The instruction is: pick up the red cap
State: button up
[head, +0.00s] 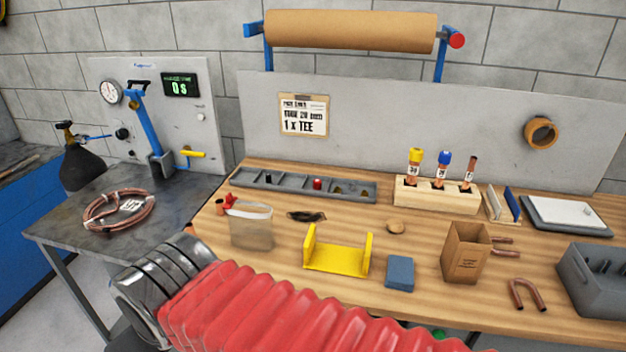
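A small red cap-like piece (318,183) sits in a compartment of the long grey sorting tray (360,198) at the back of the wooden bench. Another small red piece (230,201) is by the left edge of the bench, beside a clear bag; I cannot tell its exact shape. In the wooden block (436,203) stand three tubes: one with a yellow cap (416,156), one with a blue cap (445,159), and a bare copper one (470,170). My red ribbed arm sleeve crosses the foreground. My gripper's fingers are not in view.
On the bench are a yellow bracket (338,262), a blue block (400,273), a cardboard box (463,252), bent copper tubes (527,294) and a grey bin (598,280). A copper coil (119,209) lies on the left table. My arm hides the bench's front left.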

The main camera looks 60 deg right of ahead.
aim_at(317, 183)
jog(key=z, duration=0.6)
jog(key=i, duration=0.85)
jog(key=z, duration=0.65)
